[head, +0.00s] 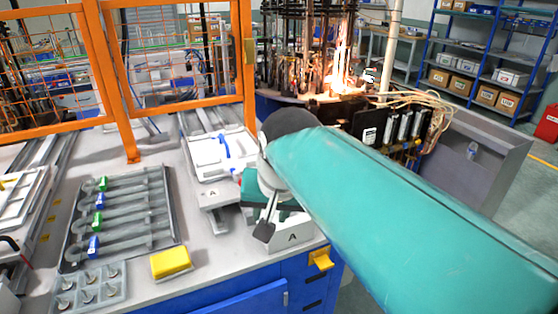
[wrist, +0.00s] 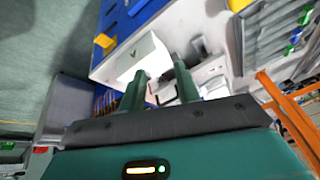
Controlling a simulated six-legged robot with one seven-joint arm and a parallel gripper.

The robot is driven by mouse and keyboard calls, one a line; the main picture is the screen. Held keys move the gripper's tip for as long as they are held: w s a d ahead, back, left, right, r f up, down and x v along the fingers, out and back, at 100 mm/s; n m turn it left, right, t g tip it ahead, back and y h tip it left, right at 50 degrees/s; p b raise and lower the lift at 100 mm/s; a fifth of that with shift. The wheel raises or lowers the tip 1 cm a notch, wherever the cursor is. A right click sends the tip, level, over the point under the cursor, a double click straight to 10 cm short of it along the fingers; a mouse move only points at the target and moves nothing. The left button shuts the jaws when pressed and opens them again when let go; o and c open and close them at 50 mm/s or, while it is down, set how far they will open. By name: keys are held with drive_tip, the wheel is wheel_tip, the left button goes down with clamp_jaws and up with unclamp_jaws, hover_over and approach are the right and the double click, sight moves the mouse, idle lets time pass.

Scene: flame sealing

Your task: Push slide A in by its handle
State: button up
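A grey plate labelled A (head: 212,194) juts toward the table front from a white tray (head: 207,160) with a blue piece on it; I take this as slide A. A white block (head: 292,237), also marked A, stands to its right at the table edge; it shows in the wrist view (wrist: 143,58) with its letter inverted. My gripper (wrist: 158,78) points down between the plate and the block. Its two fingers are apart, with nothing clearly held. In the head view one dark fingertip (head: 264,232) shows beside the block. I cannot make out the handle or any contact.
A grey rack (head: 165,232) with several blue and green clips lies left, with a yellow sponge (head: 170,262) and a small-parts tray (head: 90,290) in front. An orange mesh guard (head: 130,140) stands behind. Flames burn in the machine (head: 343,70) at the back.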

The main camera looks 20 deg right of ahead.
drive_tip(key=w+d+r+m+g, duration=0.1)
drive_tip(key=w+d+r+m, duration=0.1)
drive_tip(key=w+d+m, duration=0.35)
drive_tip(key=w+d+r+m+g, duration=0.1)
drive_tip(key=w+d+r+m, duration=0.15)
drive_tip(key=w, duration=0.55)
drive_tip(key=w+d+r+m, duration=0.2)
drive_tip(key=w+d+m, duration=0.1)
drive_tip(key=w+m, duration=0.3)
drive_tip(key=shift+n, duration=0.3)
drive_tip(key=x, duration=1.3)
drive_tip(key=shift+w+a+f, duration=0.25)
drive_tip(key=shift+a, duration=0.05)
clamp_jaws()
